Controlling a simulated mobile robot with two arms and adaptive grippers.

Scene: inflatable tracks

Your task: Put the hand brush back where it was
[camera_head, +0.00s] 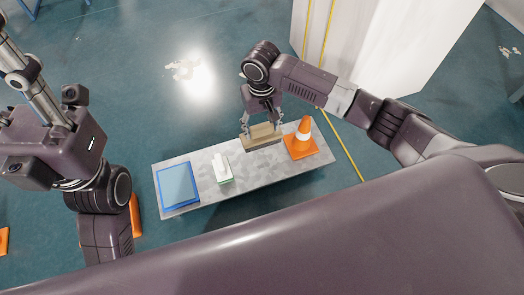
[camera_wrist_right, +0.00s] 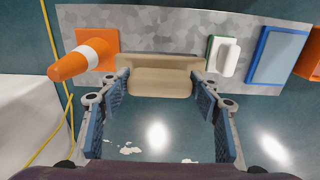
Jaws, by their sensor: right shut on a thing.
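The beige hand brush (camera_head: 262,137) is between the fingers of my right gripper (camera_head: 262,124), at the far edge of a grey speckled table (camera_head: 240,186). My right gripper is shut on it. In the right wrist view the brush (camera_wrist_right: 160,82) spans between the two blue-padded fingers (camera_wrist_right: 160,92) and overlaps the table's edge. I cannot tell whether it touches the tabletop. My left arm shows at the left of the head view, but its fingers are not in view.
An orange and white cone (camera_head: 302,138) stands close to the right of the brush. A green and white block with a handle (camera_head: 222,169) and a blue tray (camera_head: 178,185) lie farther left. Bare tabletop shows between brush and block. A white wall or panel (camera_head: 375,40) stands behind.

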